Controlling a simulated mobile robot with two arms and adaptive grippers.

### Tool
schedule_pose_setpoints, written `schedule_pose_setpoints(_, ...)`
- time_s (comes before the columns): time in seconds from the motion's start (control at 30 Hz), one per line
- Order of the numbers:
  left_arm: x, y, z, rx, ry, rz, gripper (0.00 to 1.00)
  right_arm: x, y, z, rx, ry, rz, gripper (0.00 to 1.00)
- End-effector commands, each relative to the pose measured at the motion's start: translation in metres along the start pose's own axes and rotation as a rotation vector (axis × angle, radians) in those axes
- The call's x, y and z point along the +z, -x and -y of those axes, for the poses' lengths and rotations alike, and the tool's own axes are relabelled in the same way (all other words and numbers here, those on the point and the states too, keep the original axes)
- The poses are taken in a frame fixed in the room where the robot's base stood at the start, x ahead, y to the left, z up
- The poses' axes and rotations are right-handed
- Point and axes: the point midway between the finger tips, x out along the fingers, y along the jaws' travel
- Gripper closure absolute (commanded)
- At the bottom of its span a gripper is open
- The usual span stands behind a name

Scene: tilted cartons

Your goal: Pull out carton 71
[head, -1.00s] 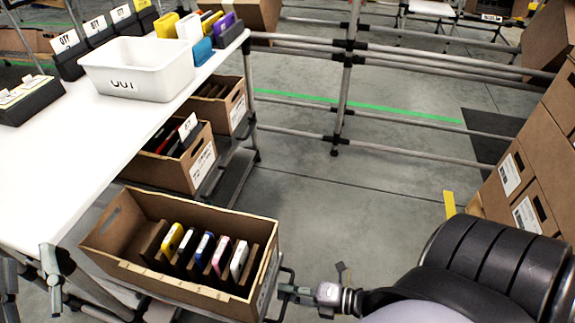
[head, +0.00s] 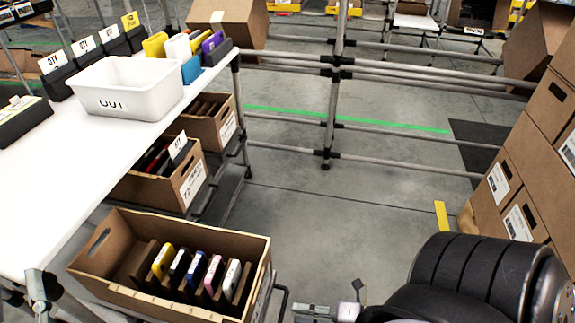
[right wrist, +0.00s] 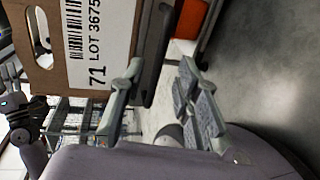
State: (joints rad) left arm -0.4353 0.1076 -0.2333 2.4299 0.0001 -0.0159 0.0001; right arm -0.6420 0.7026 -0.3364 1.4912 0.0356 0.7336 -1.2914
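Carton 71 (head: 222,303) is the nearest open brown carton, tilted on the rack at the lower left of the head view. It holds several slim items standing in a row. Its end wall shows in the right wrist view (right wrist: 55,18) with a white label (right wrist: 97,40) reading "71 LOT 3675" and a hand hole beside it. My right gripper (head: 318,314) is just right of the carton at the bottom edge of the head view. In the right wrist view, its fingers (right wrist: 163,106) are apart with nothing between them.
Two more tilted cartons, a middle one (head: 191,185) and a far one (head: 226,125), stand behind along the rack. A white table (head: 60,165) carries a white bin (head: 130,92). Stacked cartons (head: 520,160) stand at the right. The floor (head: 330,220) between is clear.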

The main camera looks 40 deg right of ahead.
Motion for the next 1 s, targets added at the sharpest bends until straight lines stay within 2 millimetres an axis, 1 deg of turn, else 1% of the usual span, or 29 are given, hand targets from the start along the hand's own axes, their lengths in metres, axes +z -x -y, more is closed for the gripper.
schedule_pose_setpoints(0.03,0.000,0.000,0.000,0.000,0.000,0.000,0.60,-0.001,0.012,0.001,-0.004,-0.002,0.000,0.70)
schedule_pose_setpoints(0.1,0.000,0.000,0.000,0.000,0.000,0.000,0.60,-0.001,0.027,0.001,-0.004,-0.002,-0.001,0.70)
schedule_pose_setpoints(0.2,0.000,0.000,0.000,0.000,0.000,0.000,0.60,-0.001,0.043,0.001,-0.003,-0.001,-0.001,0.70)
schedule_pose_setpoints(0.33,0.000,0.000,0.000,0.000,0.000,0.000,0.60,0.000,0.057,0.001,-0.001,-0.001,0.000,0.70)
schedule_pose_setpoints(0.5,0.000,0.000,0.000,0.000,0.000,-0.001,0.60,0.000,0.063,0.000,0.001,0.000,0.000,0.70)
schedule_pose_setpoints(1.0,0.000,0.000,0.000,0.000,0.000,-0.001,0.60,0.000,0.063,0.000,0.001,0.000,0.000,0.70)
